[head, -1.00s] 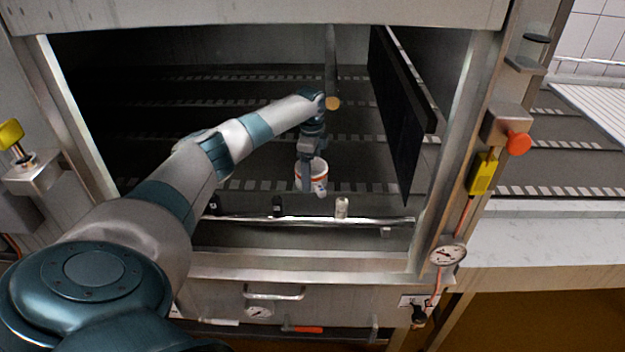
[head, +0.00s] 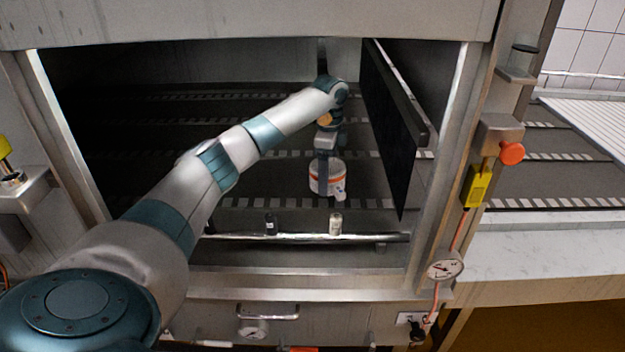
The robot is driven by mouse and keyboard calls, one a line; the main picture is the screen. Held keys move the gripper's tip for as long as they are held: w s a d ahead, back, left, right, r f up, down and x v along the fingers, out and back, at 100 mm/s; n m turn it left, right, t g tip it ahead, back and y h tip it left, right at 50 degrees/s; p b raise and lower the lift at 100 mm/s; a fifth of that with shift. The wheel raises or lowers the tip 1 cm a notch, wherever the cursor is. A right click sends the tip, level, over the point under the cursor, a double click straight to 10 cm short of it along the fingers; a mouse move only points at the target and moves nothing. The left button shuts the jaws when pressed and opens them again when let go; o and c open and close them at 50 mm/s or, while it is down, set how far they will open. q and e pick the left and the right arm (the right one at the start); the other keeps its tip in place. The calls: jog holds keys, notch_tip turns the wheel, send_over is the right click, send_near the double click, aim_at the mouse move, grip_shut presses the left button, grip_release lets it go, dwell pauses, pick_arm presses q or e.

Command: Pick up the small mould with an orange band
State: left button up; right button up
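The small white mould with an orange band (head: 335,181) is inside the open chamber, right of its middle. My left gripper (head: 325,172) points down at it from above. One dark finger shows against the mould's front, and the mould has moved along with the gripper, so it appears shut on the mould. The far finger is hidden. The mould looks upright and seems to be clear of the chamber floor, though the gap is hard to judge. My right gripper is not in view.
A dark hanging panel (head: 393,135) stands close to the right of the mould. A metal rail (head: 300,237) crosses the front of the opening, with a small pale bottle (head: 336,224) and a small dark item (head: 270,224) by it. The chamber's left side looks free.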

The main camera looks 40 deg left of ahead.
pick_arm(q)
jog(key=d, duration=0.1)
jog(key=d+r, duration=0.2)
jog(key=shift+w+d, duration=0.2)
jog(key=shift+w, duration=0.05)
jog(key=shift+d+r, duration=0.25)
jog(key=shift+d, duration=0.1)
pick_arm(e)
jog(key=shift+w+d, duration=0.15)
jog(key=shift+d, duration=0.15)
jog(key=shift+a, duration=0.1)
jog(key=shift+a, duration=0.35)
pick_arm(q)
jog(key=shift+a, duration=0.1)
